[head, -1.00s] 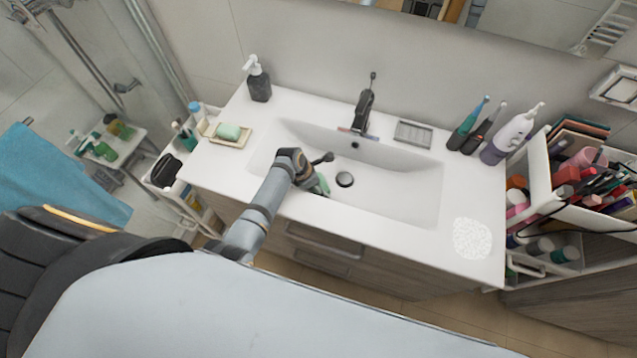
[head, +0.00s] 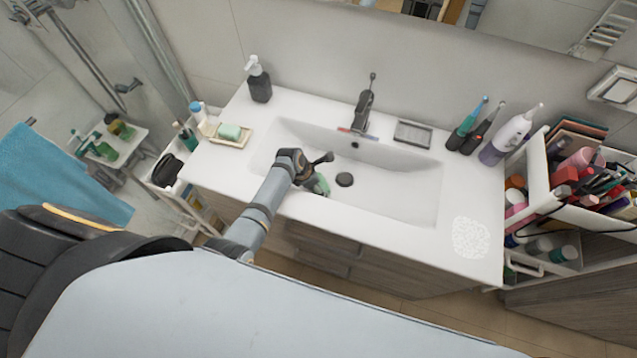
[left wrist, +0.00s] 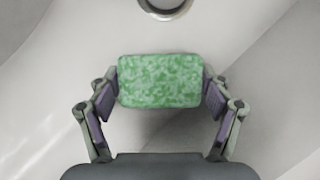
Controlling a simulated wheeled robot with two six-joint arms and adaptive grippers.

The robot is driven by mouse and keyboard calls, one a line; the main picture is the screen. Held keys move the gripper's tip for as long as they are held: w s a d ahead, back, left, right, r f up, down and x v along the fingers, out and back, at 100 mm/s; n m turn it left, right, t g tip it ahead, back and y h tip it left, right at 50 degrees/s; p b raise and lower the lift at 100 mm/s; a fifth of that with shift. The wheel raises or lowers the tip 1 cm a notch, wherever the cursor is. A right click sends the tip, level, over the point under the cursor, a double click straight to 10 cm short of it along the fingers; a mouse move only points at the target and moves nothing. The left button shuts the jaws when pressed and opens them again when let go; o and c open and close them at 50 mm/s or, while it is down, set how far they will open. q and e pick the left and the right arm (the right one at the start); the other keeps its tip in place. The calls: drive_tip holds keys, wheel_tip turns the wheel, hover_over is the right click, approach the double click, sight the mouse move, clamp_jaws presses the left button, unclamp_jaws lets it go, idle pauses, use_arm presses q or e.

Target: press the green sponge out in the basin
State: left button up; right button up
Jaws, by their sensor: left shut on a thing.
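The green sponge (left wrist: 160,81) is a mottled green block held between the two fingers of my left gripper (left wrist: 161,90) in the left wrist view. The gripper is shut on its two short ends. In the head view my left gripper (head: 318,184) is inside the white basin (head: 400,190), near its front left part, and mostly hides the sponge. I cannot tell whether the sponge touches the basin floor. The dark round drain (head: 344,180) lies just right of the gripper; its ring shows at the top of the left wrist view. My right gripper is not in view.
A black faucet (head: 363,108) stands behind the basin. A soap dish (head: 231,134) with a pale green bar and a dark pump bottle (head: 258,80) are on the left. Toothbrushes and a white-purple device (head: 508,135) stand at the right. A white speckled patch (head: 470,238) lies front right.

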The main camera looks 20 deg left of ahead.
use_arm(q)
drive_tip(key=shift+p, duration=0.7)
idle(1.8)
drive_tip(key=shift+s+f, duration=0.15)
drive_tip(key=shift+f, duration=0.05)
idle(0.6)
drive_tip(key=shift+r+p, duration=0.1)
drive_tip(key=shift+p, duration=0.7)
idle(1.1)
idle(0.5)
drive_tip(key=r+p, duration=0.2)
drive_tip(key=p, duration=0.1)
drive_tip(key=shift+w+r, duration=0.2)
drive_tip(key=shift+r, duration=0.35)
wheel_tip(320, 180, up, 12)
idle(0.6)
